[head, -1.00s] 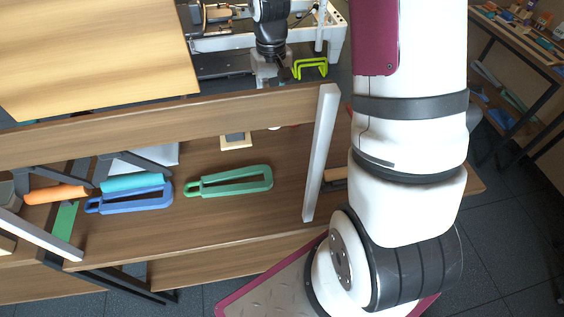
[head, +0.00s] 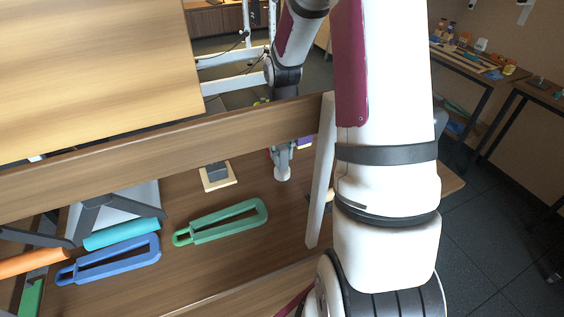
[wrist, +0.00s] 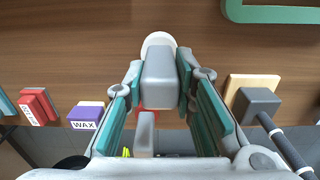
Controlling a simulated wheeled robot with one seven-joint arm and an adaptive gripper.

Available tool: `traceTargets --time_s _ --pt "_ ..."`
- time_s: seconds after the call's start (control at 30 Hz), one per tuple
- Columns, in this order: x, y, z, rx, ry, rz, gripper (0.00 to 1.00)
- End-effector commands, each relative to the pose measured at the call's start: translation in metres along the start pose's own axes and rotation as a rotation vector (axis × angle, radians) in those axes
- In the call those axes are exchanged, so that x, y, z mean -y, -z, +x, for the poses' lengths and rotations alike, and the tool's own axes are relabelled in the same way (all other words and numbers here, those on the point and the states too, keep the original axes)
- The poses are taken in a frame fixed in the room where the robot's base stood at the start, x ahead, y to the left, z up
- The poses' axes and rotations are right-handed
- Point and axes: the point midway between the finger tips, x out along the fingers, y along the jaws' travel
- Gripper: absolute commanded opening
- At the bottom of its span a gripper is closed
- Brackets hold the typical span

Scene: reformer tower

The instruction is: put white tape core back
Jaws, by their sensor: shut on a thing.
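My gripper (wrist: 159,76) has its teal-padded fingers closed in on both sides of a grey block-shaped part. A white round piece, which I take to be the white tape core (wrist: 158,40), shows just past the fingertips, partly hidden behind the grey part. I cannot tell how the two are joined. In the head view my gripper (head: 282,156) points down over the lower wooden shelf, and the white core (head: 283,174) shows at its tip, at or just above the shelf surface. A small red thing (wrist: 144,105) shows between the fingers, mostly hidden.
A wooden block with a grey block on top (head: 216,176) stands left of my gripper. Green (head: 222,221) and blue (head: 108,259) loop handles lie nearer. A purple WAX box (wrist: 85,116) and red box (wrist: 39,106) stand nearby. A wooden beam and pale post (head: 320,175) border the space.

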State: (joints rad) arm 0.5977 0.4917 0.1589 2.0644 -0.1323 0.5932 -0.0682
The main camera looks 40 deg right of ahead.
Motion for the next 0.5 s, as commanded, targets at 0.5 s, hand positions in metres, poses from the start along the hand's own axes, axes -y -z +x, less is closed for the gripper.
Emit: traceTargets --time_s 0.5 --pt "0.000 0.000 0.032 0.001 0.000 0.000 0.00"
